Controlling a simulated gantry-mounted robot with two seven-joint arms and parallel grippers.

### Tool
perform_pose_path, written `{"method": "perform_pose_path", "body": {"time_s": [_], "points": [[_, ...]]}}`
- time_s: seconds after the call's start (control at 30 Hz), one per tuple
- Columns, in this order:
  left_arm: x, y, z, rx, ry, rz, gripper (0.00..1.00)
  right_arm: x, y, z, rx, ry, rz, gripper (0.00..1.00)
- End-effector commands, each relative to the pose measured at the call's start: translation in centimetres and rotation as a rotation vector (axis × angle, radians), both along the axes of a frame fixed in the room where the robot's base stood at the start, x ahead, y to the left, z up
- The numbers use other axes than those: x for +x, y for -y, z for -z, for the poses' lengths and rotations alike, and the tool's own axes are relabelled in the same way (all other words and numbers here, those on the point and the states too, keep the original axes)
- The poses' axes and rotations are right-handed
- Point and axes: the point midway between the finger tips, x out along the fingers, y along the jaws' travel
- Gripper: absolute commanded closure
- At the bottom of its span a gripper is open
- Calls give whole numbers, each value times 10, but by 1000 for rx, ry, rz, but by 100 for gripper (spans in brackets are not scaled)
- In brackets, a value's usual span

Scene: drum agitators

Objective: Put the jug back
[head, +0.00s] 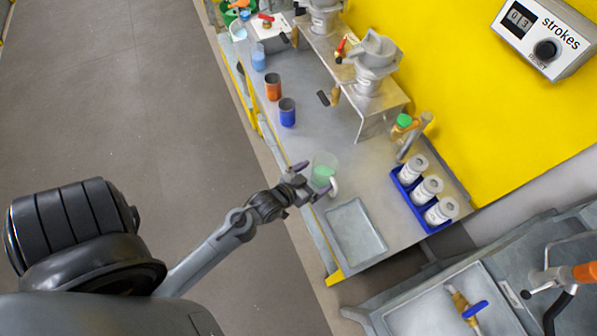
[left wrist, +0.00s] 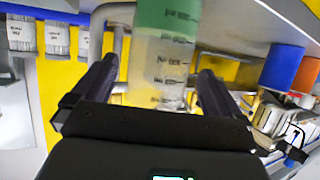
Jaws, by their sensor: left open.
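The clear jug (head: 323,161) stands on the grey bench near its front edge, with green liquid in its bottom and a pale handle. My left gripper (head: 311,181) is at the jug's near side, fingers open. In the left wrist view, where the scene appears upside down, the marked jug (left wrist: 160,65) lies between the two spread fingers of the left gripper (left wrist: 157,85). I cannot tell whether either finger touches it. My right gripper is not in view.
A shallow grey tray (head: 355,232) lies to the right of the jug. A blue rack (head: 428,221) holds three white bottles. A blue cup (head: 287,113) and an orange cup (head: 273,88) stand farther back, beside a metal stand (head: 386,101) with a funnel-like vessel.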

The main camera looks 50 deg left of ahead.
Motion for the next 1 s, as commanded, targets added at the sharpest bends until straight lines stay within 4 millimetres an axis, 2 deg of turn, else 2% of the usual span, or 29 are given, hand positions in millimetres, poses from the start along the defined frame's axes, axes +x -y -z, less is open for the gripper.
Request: {"method": "perform_pose_path", "body": {"time_s": [0.1,0.3,0.57,0.77,0.87,1.0], "points": [[-23,2,-10,1,-3,0,0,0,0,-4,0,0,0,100],[-52,4,-21,1,-2,0,0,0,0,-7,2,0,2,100],[-68,9,-30,0,-29,11,0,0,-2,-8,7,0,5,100],[-68,28,-34,4,-206,66,0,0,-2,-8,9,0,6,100],[-76,41,-37,11,-344,103,0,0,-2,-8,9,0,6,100],[-97,56,-45,28,-540,151,0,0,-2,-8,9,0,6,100]]}}
